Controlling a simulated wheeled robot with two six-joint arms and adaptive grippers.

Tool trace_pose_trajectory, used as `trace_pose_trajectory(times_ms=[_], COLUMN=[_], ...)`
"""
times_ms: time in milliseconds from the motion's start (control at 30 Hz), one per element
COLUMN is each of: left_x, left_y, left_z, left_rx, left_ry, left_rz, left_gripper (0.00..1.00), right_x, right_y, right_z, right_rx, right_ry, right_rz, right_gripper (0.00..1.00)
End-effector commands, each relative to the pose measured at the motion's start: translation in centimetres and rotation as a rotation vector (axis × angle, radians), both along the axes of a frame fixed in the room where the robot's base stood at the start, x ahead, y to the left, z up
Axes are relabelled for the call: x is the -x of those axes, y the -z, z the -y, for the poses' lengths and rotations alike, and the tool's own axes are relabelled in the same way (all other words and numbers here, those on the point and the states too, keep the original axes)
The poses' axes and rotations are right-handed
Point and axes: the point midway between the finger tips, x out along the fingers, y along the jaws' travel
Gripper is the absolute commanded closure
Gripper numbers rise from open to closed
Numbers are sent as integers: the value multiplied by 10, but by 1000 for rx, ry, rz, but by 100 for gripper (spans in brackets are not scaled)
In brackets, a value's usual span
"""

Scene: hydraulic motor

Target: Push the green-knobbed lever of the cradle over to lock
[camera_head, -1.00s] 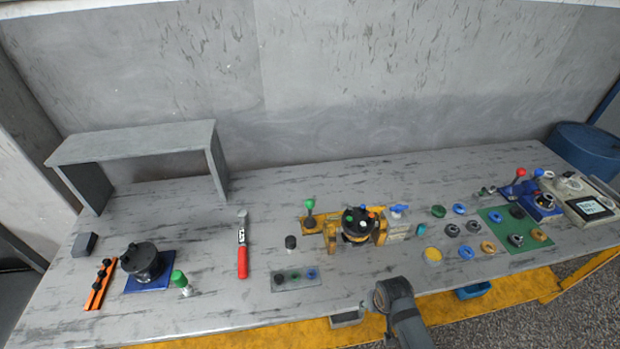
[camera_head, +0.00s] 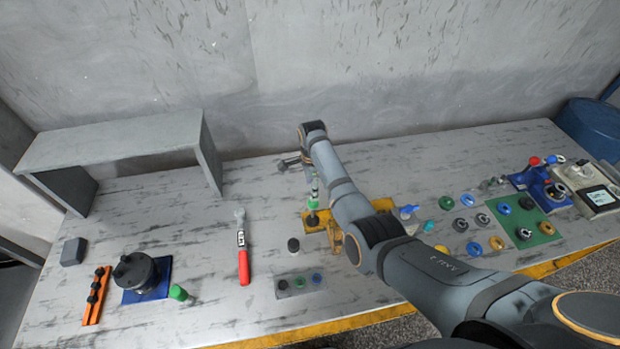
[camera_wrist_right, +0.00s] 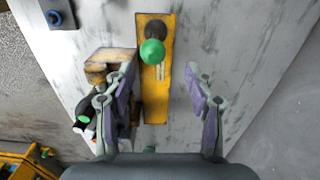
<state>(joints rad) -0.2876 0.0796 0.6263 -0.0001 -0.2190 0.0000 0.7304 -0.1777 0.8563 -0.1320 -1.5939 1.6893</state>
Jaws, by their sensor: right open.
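The lever's green knob (camera_wrist_right: 152,52) is in the right wrist view, with a dark round pivot (camera_wrist_right: 155,28) behind it on the yellow cradle plate (camera_wrist_right: 154,100). My right gripper (camera_wrist_right: 160,73) is open and empty, one finger on each side of the plate. The knob lies between and just beyond the fingertips in the picture, with no contact visible. In the head view the green knob (camera_head: 312,205) shows just below my right gripper. My left gripper is not in view.
A grey shelf (camera_head: 115,140) stands at the back left. A red-handled tool (camera_head: 243,262) and a small parts plate (camera_head: 300,283) lie left of the cradle. A green mat (camera_head: 522,228) with several rings is at the right.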

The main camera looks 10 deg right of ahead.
Motion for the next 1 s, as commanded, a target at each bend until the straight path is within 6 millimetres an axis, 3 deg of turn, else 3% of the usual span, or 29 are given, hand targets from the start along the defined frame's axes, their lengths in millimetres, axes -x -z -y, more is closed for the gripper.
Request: trace_pose_trajectory(times_ms=[167, 400, 533, 767, 1000], left_x=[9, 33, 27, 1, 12], left_y=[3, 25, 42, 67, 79], left_z=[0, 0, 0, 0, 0], left_rx=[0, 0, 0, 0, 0], left_ry=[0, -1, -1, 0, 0], left_rz=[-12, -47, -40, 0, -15], left_gripper=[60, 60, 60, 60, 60], right_x=[0, 1, 1, 1, 1], right_y=[3, 22, 40, 69, 90], right_z=[0, 0, 1, 1, 1], right_rx=[0, 0, 0, 0, 0], right_ry=[3, 2, 2, 1, 2], right_rz=[-2, -1, -1, -1, 0], right_gripper=[45, 45, 45, 45, 45])
